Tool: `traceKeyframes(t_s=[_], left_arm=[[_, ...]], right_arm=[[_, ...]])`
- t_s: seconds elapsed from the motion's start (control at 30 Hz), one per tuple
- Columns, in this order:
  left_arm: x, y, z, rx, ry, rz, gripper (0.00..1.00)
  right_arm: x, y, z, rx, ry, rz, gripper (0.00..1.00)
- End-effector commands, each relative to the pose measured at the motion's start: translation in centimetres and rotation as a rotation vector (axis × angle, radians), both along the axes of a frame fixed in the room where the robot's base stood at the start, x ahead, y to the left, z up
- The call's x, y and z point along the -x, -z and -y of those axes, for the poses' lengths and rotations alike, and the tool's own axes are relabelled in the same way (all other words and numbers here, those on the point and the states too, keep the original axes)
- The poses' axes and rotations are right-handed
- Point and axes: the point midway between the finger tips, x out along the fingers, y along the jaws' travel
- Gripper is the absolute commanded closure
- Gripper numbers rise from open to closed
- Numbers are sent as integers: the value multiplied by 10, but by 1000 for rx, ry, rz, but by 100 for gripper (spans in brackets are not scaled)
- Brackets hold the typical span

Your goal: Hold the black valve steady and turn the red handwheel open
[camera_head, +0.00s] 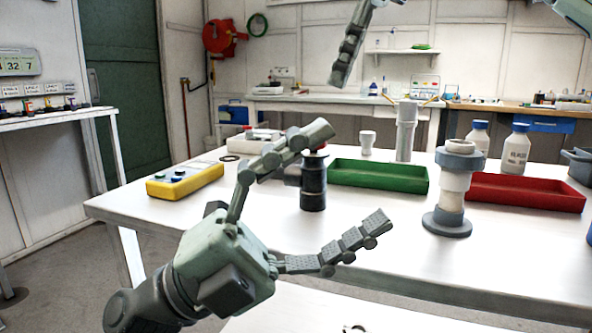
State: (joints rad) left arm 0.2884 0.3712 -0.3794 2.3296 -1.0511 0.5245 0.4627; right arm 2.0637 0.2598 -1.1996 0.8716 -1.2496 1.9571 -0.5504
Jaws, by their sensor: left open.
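The black valve (313,188) stands upright on the white table, left of the green tray. I cannot tell whether the upper finger touches the valve.
The green tray (380,186) and red tray (525,204) lie to the right. A grey-white flanged fitting (452,195) stands between them, nearer the front. A yellow control box (185,182) sits at left. White bottles (515,150) stand behind the red tray. The front table area is mostly clear.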

Motion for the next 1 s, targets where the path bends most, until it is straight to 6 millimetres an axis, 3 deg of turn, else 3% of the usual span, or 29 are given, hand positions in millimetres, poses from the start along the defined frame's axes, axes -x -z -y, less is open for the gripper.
traceKeyframes(t_s=[0.13, 0.27, 0.37, 0.5, 0.67, 0.8, 1.0], left_arm=[[-10, 4, 22, -295, -30, 228, 17], [-42, 11, 24, -565, -123, 364, 17], [-77, 7, 11, -761, -240, 430, 17], [-127, -14, -24, -981, -442, 458, 17], [-168, -44, -68, -1165, -680, 445, 17], [-172, -4, -56, -1381, -770, 521, 17], [-168, 30, -48, -1596, -902, 633, 17]], right_arm=[[0, 0, 0, 0, 0, 0, 66], [0, 0, 0, 0, 0, 0, 66], [0, 0, 0, 0, 0, 0, 66], [0, 0, 0, 0, 0, 0, 66], [0, 0, 0, 0, 0, 0, 66], [0, 0, 0, 0, 0, 0, 66], [0, 0, 0, 0, 0, 0, 66]])
